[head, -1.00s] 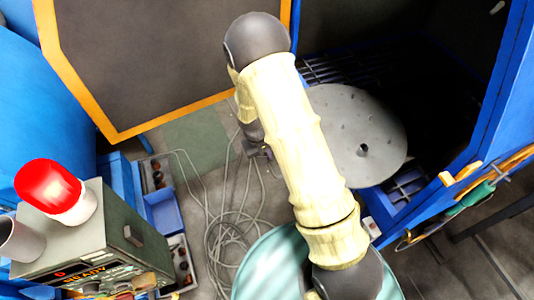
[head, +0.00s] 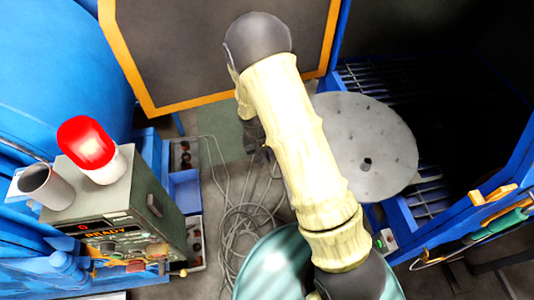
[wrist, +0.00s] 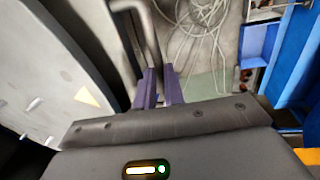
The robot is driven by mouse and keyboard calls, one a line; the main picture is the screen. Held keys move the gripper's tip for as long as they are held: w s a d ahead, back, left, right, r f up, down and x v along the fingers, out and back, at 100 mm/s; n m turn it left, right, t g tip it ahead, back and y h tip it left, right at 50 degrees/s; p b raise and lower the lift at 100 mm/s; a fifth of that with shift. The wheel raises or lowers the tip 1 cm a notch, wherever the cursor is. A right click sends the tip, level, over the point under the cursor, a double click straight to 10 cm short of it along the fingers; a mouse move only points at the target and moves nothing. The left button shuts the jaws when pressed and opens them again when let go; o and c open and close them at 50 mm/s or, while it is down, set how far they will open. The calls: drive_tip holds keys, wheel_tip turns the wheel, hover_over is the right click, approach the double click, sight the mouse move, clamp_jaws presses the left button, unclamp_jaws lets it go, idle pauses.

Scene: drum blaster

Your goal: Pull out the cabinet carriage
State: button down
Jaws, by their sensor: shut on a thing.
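The cabinet carriage carries a round grey disc (head: 378,150) with a dark central hole, over metal rails in the blue cabinet's opening. The disc's left side is hidden behind my arm in the head view. In the wrist view the grey plate (wrist: 45,85) fills the left. There my gripper's purple fingers (wrist: 158,88) are shut on a bent grey bar handle (wrist: 146,35), beside the plate. Where the handle joins the carriage is not clear. In the head view my gripper is mostly hidden by my arm.
The orange-edged cabinet door (head: 220,50) stands open at the upper left. A control box (head: 130,205) with a red lamp (head: 86,143) stands at left. Cables (head: 245,215) lie coiled on the floor before the opening. A teal round top (head: 270,265) is at the bottom.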

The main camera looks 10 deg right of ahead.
drive_tip(key=c, duration=1.8)
unclamp_jaws()
drive_tip(key=shift+o, duration=0.2)
drive_tip(key=a+r+b, duration=0.1)
drive_tip(key=a+r, duration=0.2)
drive_tip(key=r, duration=1.4)
drive_tip(key=shift+a, duration=0.1)
drive_tip(key=s+d+r+t+y, duration=0.2)
drive_tip(key=s+d+r, duration=0.1)
drive_tip(key=s+d, duration=0.8)
drive_tip(key=s, duration=0.3)
drive_tip(key=shift+d+r+m+p, duration=0.15)
drive_tip(key=shift+d+m+p, duration=0.05)
drive_tip(key=shift+m+p, duration=0.1)
